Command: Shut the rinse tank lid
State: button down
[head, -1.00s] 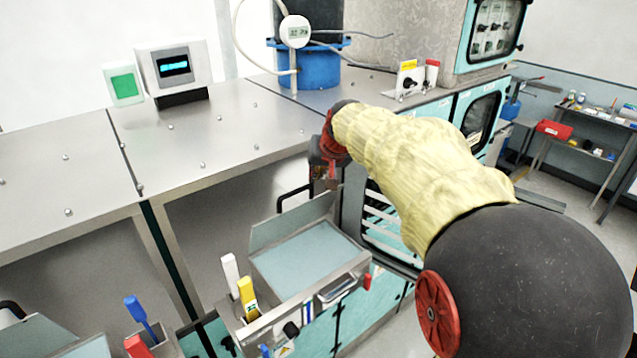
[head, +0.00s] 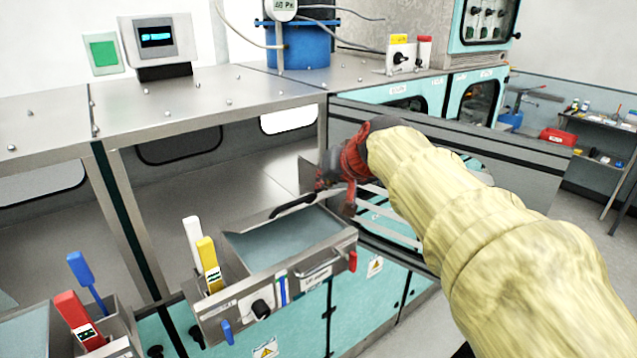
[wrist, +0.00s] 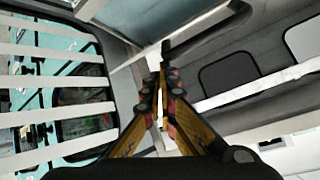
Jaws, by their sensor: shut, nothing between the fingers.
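A metal tank (head: 318,270) with a blue-grey area inside its rim stands in front of the bench, just left of my gripper. I take it as the rinse tank; its label is too small to read. A black bar handle (head: 293,205) shows at its back edge, with a thin grey strip below it that looks like the lid. The lid's exact angle is hard to tell. My gripper (head: 334,192) is beside the tank's back right corner, near the handle. In the wrist view its fingers (wrist: 163,70) are together and empty; contact with the lid is unclear.
White (head: 192,241) and yellow (head: 209,265) handled tools stand at the tank's left. Blue (head: 81,268) and red (head: 76,318) ones stand farther left. The open bay (head: 220,175) behind the tank looks clear.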

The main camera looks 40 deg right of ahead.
jog(key=s+f+b, duration=0.1)
jog(key=f+b, duration=0.2)
jog(key=s+f+b, duration=0.2)
jog(key=f+b, duration=0.2)
jog(key=s+f+b, duration=0.2)
jog(key=f+b, duration=0.1)
jog(key=f, duration=0.1)
jog(key=shift+s+f, duration=0.1)
jog(key=shift+s, duration=0.1)
jog(key=shift+s+f+b, duration=0.2)
jog(key=shift+f+b, duration=0.8)
jog(key=shift+b, duration=0.1)
